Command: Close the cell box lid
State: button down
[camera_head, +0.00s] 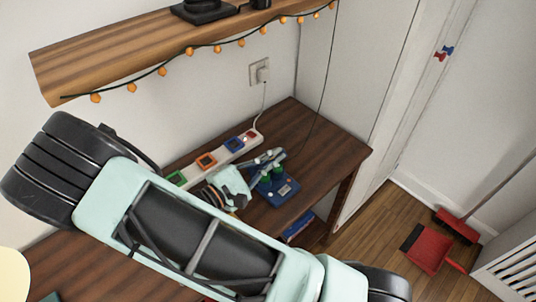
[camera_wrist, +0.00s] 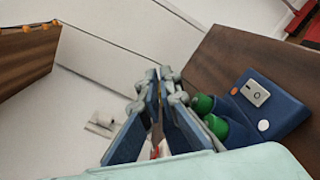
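The cell box (camera_head: 284,194) is dark blue, with a grey switch on top, and lies on the desk near its right end. Green cells (camera_head: 266,178) show at its side nearest my gripper. In the wrist view the box (camera_wrist: 272,108) is at the right, with two round green cell ends (camera_wrist: 203,104) at its left. I cannot clearly make out the lid. My gripper (camera_head: 280,156) is just above and beside the green cells at the box's far left side. Its fingers (camera_wrist: 160,78) look slightly apart, with nothing visible between them. Whether they touch the box is unclear.
A white power strip (camera_head: 218,155) with coloured sockets lies along the desk's wall side. A wooden shelf (camera_head: 150,50) with string lights overhangs the desk. The desk (camera_head: 335,152) is bare to the right of the box. A red dustpan (camera_head: 430,250) is on the floor.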

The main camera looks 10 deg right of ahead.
aim_at(281, 188)
jog(key=m+b, duration=0.1)
jog(key=s+d+f+m+b, duration=0.1)
jog(key=m, duration=0.1)
jog(key=s+f+m+b, duration=0.1)
jog(key=shift+s+d+f+m, duration=0.1)
jog(key=shift+d+f+m, duration=0.1)
jog(key=shift+m, duration=0.1)
jog(key=shift+s+d+f+b, duration=0.15)
jog(key=shift+s+f+b, duration=0.1)
jog(key=shift+f+b, duration=0.1)
jog(key=c, duration=2.2)
grip_release()
jog(key=shift+o, duration=0.2)
jog(key=v, duration=1.2)
